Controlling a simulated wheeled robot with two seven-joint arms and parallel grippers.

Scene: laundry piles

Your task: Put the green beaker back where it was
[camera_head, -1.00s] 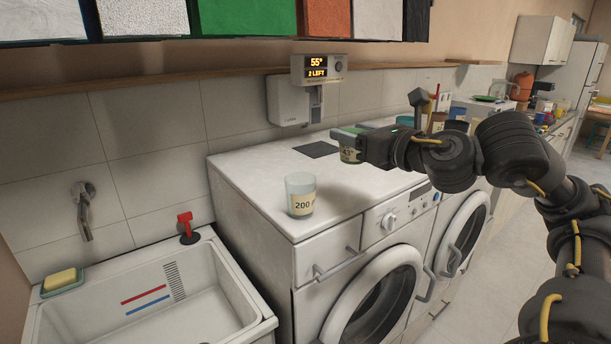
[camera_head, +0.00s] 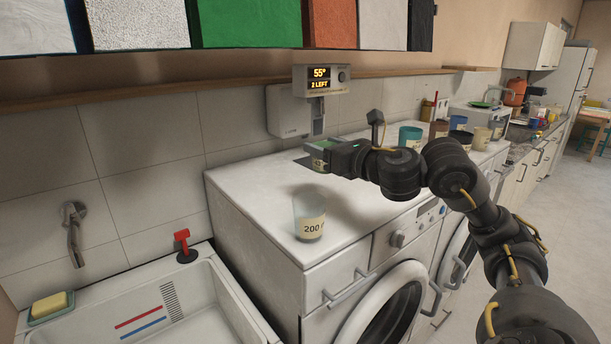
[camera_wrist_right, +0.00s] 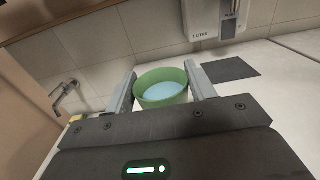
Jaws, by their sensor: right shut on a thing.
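My right gripper (camera_head: 322,148) is shut on the green beaker (camera_head: 317,160) and holds it above the white washing machine top (camera_head: 250,187). In the right wrist view the green beaker (camera_wrist_right: 161,97) sits upright-looking between the two fingers, with pale blue liquid inside. My left gripper is not in view.
A clear bluish beaker marked 200 (camera_head: 309,222) stands near the machine's front left corner. A dark square (camera_wrist_right: 231,69) lies on the top below the wall dispenser (camera_head: 287,112) and its display (camera_head: 320,79). A teal cup (camera_head: 411,139) and other vessels stand farther right. A sink (camera_head: 160,308) is at left.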

